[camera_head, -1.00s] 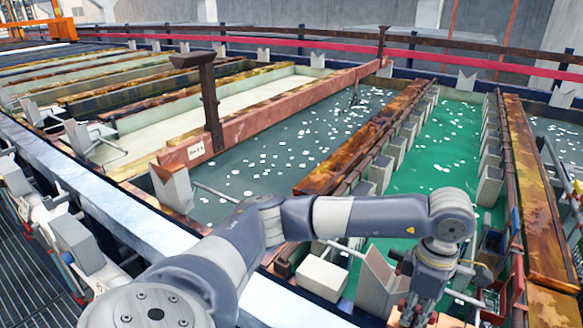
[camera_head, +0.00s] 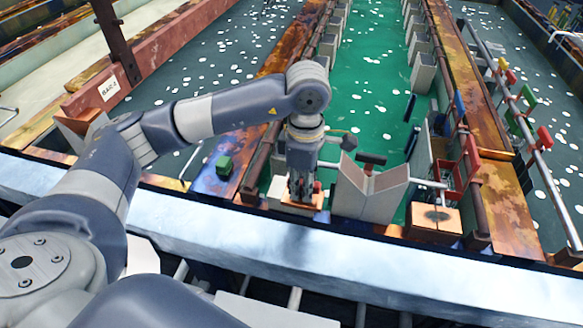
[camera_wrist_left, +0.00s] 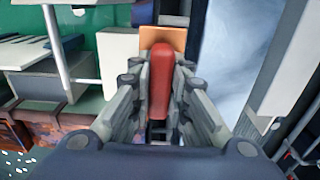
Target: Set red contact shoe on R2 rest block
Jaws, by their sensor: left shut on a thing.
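My left gripper (camera_head: 302,192) is shut on the red contact shoe. In the left wrist view the shoe's red handle (camera_wrist_left: 160,85) stands between the fingers, with a copper-coloured plate (camera_wrist_left: 163,37) at its far end. In the head view the plate (camera_head: 318,200) shows below the fingertips, over a pale block (camera_head: 277,193), which looks like the rest block. The gripper and plate hide much of this block. I cannot tell whether the plate touches it. No R2 label is readable. My right gripper is not in view.
A V-shaped grey support (camera_head: 368,192) stands close to the right of the gripper. Beyond it is a block with a copper-coloured top (camera_head: 435,217). Green liquid (camera_head: 372,70) fills the tank behind. A pale rail (camera_head: 400,265) runs along the front.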

